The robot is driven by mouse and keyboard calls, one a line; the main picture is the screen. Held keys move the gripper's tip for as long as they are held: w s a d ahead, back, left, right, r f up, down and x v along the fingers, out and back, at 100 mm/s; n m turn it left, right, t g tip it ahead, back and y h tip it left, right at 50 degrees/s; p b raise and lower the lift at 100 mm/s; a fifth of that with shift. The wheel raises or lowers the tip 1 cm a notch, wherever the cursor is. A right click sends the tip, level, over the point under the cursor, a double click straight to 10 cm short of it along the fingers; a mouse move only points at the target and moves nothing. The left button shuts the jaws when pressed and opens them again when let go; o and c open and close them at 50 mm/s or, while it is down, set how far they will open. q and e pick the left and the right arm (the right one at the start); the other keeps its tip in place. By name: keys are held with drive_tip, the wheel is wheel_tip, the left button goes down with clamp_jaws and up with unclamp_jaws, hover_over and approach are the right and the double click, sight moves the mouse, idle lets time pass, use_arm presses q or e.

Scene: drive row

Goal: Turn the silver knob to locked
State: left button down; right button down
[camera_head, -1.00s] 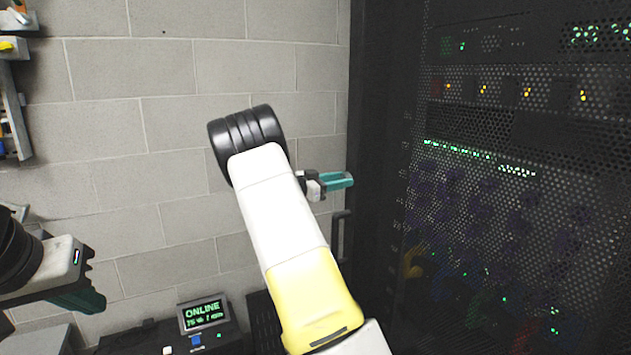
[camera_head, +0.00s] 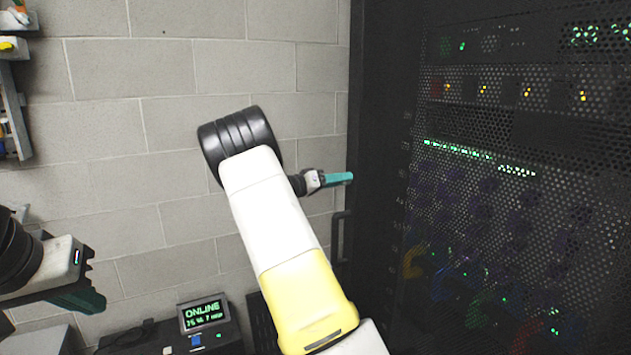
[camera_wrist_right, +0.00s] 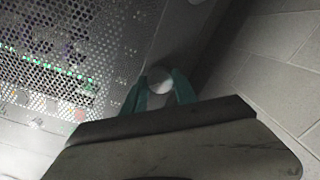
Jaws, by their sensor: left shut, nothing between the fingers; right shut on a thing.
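The silver knob (camera_wrist_right: 160,82) shows in the right wrist view as a round, pale grey disc on the dark frame of the rack door. My right gripper (camera_wrist_right: 161,92) is shut on it, with one teal finger at each side. In the head view my right gripper (camera_head: 342,178) reaches the rack's left edge, and the knob cannot be made out there. The turn position of the knob cannot be read. My left gripper (camera_head: 92,302) is shut and empty at the lower left, far from the rack.
The black rack (camera_head: 480,190) with a perforated door and small lights fills the right side. A dark door handle (camera_head: 341,237) sits just below my right gripper. A console with an ONLINE screen (camera_head: 203,313) stands at the bottom. Shelving (camera_head: 14,105) is at the far left.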

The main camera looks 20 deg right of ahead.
drive_tip(key=n, duration=0.8)
drive_tip(key=shift+w+n, duration=0.1)
drive_tip(key=shift+n, duration=0.5)
drive_tip(key=c, duration=1)
unclamp_jaws()
drive_tip(key=shift+g, duration=0.3)
drive_tip(key=shift+o, duration=0.2)
drive_tip(key=shift+a, duration=0.1)
drive_tip(key=a, duration=0.7)
drive_tip(key=shift+s+a, duration=0.3)
drive_tip(key=shift+a, duration=0.05)
